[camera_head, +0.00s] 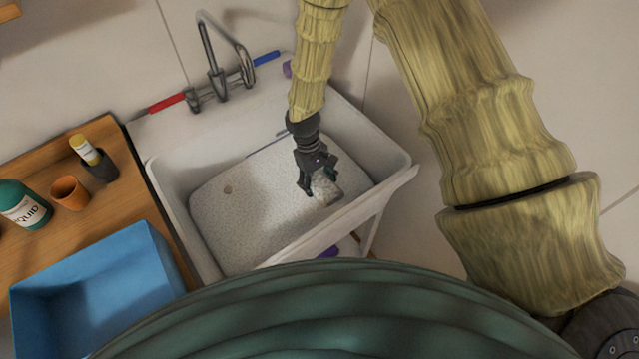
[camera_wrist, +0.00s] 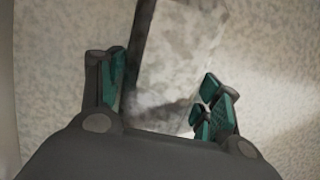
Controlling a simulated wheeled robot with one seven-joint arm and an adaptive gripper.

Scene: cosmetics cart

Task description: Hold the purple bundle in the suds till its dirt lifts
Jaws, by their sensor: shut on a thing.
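My gripper (camera_head: 318,182) is low in the white sink, at the right part of the speckled pale suds (camera_head: 255,195). It is shut on a mottled grey-white bundle (camera_head: 328,189), which shows no clear purple. In the wrist view the bundle (camera_wrist: 180,60) lies between the green-padded fingers (camera_wrist: 165,100) and extends away from them, against the speckled surface. The bundle is at the suds; how deep it sits I cannot tell. Its underside is hidden.
A tap (camera_head: 212,75) with red and blue handles stands behind the sink (camera_head: 170,180). Left is a wooden counter (camera_head: 60,235) with a blue bin (camera_head: 95,285), orange cup (camera_head: 69,192), dark holder (camera_head: 101,168) and green liquid bottle (camera_head: 22,205).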

